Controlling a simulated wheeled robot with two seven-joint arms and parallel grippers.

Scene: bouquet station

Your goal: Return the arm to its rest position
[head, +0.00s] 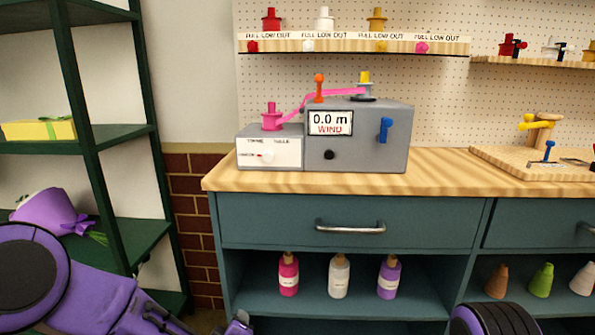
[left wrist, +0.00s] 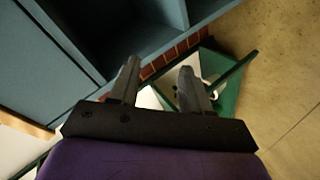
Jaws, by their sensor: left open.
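My left arm (head: 105,292) comes in from the left at the bottom of the head view, purple with a dark round joint. It lies low in front of the green shelf rack and the cabinet. In the left wrist view my left gripper (left wrist: 160,68) has its two dark fingers apart, with nothing between them. In the head view its end is only partly seen at the bottom edge. A dark ridged round part at the lower right seems to be mine. My right gripper is not in view.
A green shelf rack (head: 95,145) holds a purple bouquet (head: 50,212) and a yellow box (head: 38,130). A teal cabinet (head: 270,232) with a wooden top carries a grey ribbon machine (head: 358,150). Several bottles stand on its lower shelf. Open floor (left wrist: 285,100) shows in the left wrist view.

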